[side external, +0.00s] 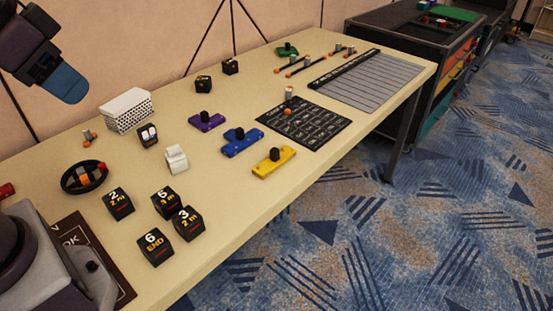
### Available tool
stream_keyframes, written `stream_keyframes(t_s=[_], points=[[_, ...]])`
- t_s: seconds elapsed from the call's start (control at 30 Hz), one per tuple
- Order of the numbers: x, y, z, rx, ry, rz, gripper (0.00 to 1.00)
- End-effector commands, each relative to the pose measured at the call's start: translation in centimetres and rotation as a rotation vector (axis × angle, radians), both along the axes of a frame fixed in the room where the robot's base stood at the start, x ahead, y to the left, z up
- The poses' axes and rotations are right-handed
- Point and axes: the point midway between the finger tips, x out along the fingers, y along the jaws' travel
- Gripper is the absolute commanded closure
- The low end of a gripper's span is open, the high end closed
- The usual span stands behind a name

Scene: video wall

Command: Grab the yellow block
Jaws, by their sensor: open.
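The yellow block (273,163) lies on the cream table near its front edge, in the middle of the side external view. It is a flat, long piece with a black knob on top. A similar blue block (242,143) lies just behind and left of it, and a purple block (206,121) lies farther back left. My gripper (64,84) is at the upper left, raised above the table and far from the yellow block. A blue finger part shows at its tip; the gripper is open, and I see nothing held in it.
Several black numbered cubes (157,247) stand at the front left. A round black bowl (84,178), a white box (128,110) and a white piece (175,158) are on the left. A black printed mat (325,137) lies right of the yellow block. The table's front edge is close to it.

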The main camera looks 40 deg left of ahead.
Motion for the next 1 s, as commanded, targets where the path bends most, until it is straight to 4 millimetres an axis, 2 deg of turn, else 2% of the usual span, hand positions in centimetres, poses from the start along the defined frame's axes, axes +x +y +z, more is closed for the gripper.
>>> stream_keyframes(t_s=[0.1, 0.13, 0.17, 0.43, 0.53, 0.67, 0.77, 1.0], points=[[0.0, 0.0, 0.0, 0.0, 0.0, 0.0, 0.57], [0.0, 0.0, 0.0, 0.0, 0.0, 0.0, 0.51], [0.0, 0.0, 0.0, 0.0, 0.0, 0.0, 0.49], [0.2, 0.0, -0.1, -0.002, 0.0, 0.007, 0.49], [1.4, 0.1, -0.5, -0.011, -0.003, 0.057, 0.49], [4.9, 0.2, -2.1, -0.057, -0.021, 0.199, 0.49], [8.3, 0.2, -4.3, -0.128, -0.047, 0.339, 0.49], [15.1, -0.4, -11.1, -0.41, -0.094, 0.663, 0.49]])
